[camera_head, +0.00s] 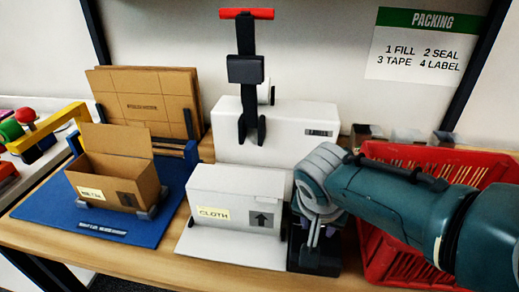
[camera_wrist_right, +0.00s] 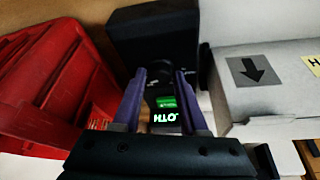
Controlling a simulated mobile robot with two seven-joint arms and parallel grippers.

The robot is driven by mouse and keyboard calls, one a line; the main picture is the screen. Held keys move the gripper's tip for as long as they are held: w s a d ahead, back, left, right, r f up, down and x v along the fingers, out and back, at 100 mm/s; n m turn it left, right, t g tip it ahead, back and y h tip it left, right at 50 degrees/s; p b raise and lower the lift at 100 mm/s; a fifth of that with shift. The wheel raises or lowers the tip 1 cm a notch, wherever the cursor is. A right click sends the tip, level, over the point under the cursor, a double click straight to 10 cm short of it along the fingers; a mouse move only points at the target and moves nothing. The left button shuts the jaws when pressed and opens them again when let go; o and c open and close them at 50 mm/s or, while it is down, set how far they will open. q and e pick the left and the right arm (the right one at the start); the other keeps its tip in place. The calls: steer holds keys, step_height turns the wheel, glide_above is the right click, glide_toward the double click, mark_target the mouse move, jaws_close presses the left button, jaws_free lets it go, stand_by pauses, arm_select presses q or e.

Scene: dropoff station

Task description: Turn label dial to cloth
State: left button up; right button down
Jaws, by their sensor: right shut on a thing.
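The label device is a black unit (camera_head: 314,262) at the front of the bench, right of the white carton. It also shows in the right wrist view as a dark block (camera_wrist_right: 158,38) with a small green lit display (camera_wrist_right: 167,102). Bright letters ending in "OTH" show below the green part, partly hidden. My right gripper (camera_wrist_right: 161,76) reaches down over the device, its purple fingers shut on the dark dial (camera_wrist_right: 162,82) between them. In the head view my right gripper (camera_head: 314,234) hides most of the dial. My left gripper is not in view.
A white carton (camera_head: 236,203) labelled CLOTH stands close left of the device. A red crate (camera_head: 385,262) stands close on the right. An open brown carton (camera_head: 115,180) sits on a blue mat (camera_head: 60,208). A white machine with a red-handled lever (camera_head: 246,14) stands behind.

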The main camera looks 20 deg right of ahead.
steer(key=shift+c, duration=2.2)
jaws_free()
steer(key=p+v, duration=0.5)
steer(key=v, duration=0.4)
steer(key=shift+s+r, duration=0.15)
steer(key=shift+r, duration=0.25)
steer(key=shift+a, duration=0.1)
